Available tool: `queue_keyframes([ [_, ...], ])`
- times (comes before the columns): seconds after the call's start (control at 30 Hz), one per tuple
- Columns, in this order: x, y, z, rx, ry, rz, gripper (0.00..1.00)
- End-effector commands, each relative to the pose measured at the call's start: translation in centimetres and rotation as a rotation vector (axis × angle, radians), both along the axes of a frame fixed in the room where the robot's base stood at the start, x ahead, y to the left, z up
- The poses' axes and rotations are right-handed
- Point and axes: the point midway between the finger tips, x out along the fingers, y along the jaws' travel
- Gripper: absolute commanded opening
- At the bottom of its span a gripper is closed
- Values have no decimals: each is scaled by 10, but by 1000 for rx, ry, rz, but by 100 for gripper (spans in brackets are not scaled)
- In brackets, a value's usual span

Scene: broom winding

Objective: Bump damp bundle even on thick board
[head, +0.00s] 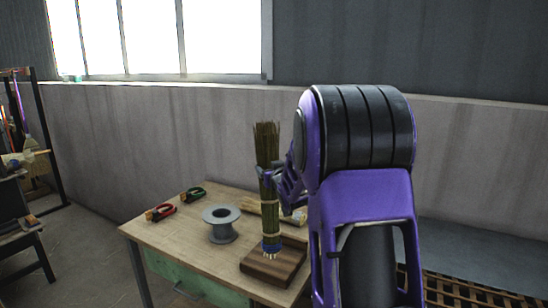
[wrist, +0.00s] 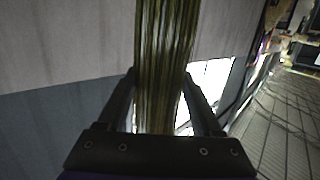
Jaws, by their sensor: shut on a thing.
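The bundle (head: 268,210) is a thick sheaf of greenish-brown stalks, upright, with a pale tie around it and a blue band near its lower end. My gripper (head: 268,174) is shut on the bundle in its upper half. The wrist view shows the stalks (wrist: 163,60) running between the two fingers (wrist: 160,100). The thick board (head: 262,274) is a dark wooden block at the table's front right. The bundle's pale lower end is over the board, at or just above its top; I cannot tell whether it touches.
The wooden table (head: 165,240) also holds a grey wire spool (head: 220,225), red-handled pliers (head: 161,212) and green-handled pliers (head: 193,194). Light sticks (head: 262,208) lie behind the bundle. A slatted pallet (head: 465,296) is at the lower right. The table's front left is clear.

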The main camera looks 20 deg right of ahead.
Motion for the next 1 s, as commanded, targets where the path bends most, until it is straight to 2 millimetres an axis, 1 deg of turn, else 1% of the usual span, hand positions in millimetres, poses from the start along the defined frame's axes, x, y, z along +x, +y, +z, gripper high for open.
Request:
queue_keyframes([
  [0.03, 1, -7, 16, -9, -48, 5, 0],
  [0.13, 1, -13, 38, -15, -105, 17, 0],
  [0.2, 1, -15, 46, -18, -126, 23, 0],
  [0.3, 1, -15, 48, -18, -136, 26, 0],
  [0.47, 1, -15, 37, -17, -135, 27, 0],
  [0.8, 1, -15, -4, -16, -134, 26, 0],
  [0.9, 1, -15, -14, -16, -133, 27, 0],
  [1.0, 1, -15, -19, -17, -134, 27, 0],
])
